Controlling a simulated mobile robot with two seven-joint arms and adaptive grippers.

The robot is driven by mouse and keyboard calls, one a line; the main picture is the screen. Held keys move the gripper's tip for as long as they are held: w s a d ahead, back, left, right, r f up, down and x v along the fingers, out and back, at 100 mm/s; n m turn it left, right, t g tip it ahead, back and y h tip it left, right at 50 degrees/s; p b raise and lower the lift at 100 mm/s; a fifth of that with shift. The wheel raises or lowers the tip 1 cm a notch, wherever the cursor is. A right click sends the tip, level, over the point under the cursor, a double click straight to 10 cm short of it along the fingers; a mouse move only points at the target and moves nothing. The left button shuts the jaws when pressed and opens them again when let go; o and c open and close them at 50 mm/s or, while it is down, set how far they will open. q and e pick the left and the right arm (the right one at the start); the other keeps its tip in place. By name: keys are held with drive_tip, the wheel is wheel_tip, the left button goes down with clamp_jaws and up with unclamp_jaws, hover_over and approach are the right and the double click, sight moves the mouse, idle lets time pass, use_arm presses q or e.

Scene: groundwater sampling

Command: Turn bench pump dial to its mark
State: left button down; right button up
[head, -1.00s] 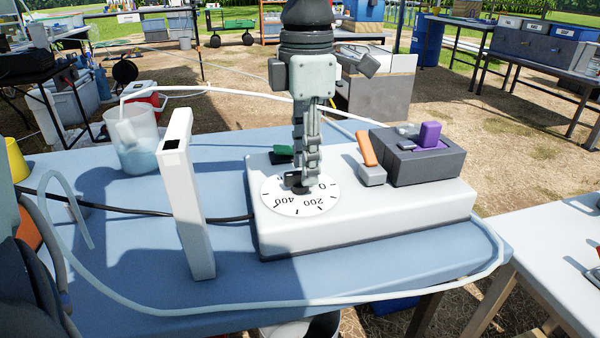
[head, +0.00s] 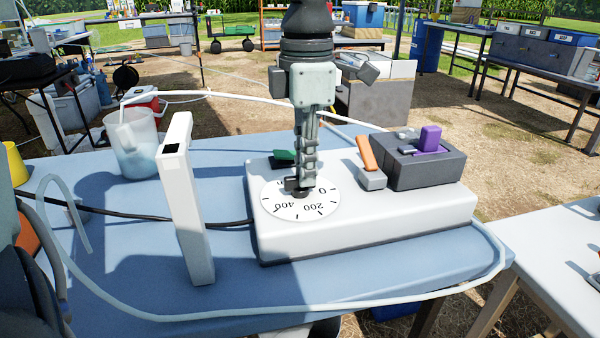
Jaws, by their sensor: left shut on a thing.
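The bench pump (head: 370,222) is a low white box with a dark base on the blue table. Its round white dial plate (head: 318,208) has black marks and the numbers 0, 200 and 400. My left gripper (head: 302,186) points straight down over the plate, shut on the small black dial knob (head: 299,193) at its middle. The fingers hide much of the knob, so where it points is hard to tell. My right gripper is not in view.
On the pump are an orange-handled lever (head: 367,154), a green switch (head: 284,157) and a dark block with a purple part (head: 430,138). A tall white post (head: 187,205) stands left of it. A beaker (head: 133,145) and a clear hose (head: 250,307) are on the table.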

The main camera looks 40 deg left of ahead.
use_arm(q)
drive_tip(key=m, duration=0.5)
drive_tip(key=shift+s+m+p, duration=0.2)
drive_tip(key=shift+m+p, duration=0.2)
drive_tip(key=m, duration=0.5)
drive_tip(key=shift+s+r+m+p, duration=0.1)
drive_tip(key=shift+s+m+p, duration=0.05)
drive_tip(key=shift+m+p, duration=0.2)
drive_tip(key=m+p, duration=0.1)
drive_tip(key=m, duration=0.4)
drive_tip(key=shift+s, duration=0.2)
drive_tip(key=shift+m, duration=0.85)
drive_tip(key=m, duration=0.3)
drive_tip(key=shift+s+a, duration=0.1)
drive_tip(key=c, duration=1.5)
unclamp_jaws()
drive_tip(key=shift+c, duration=0.2)
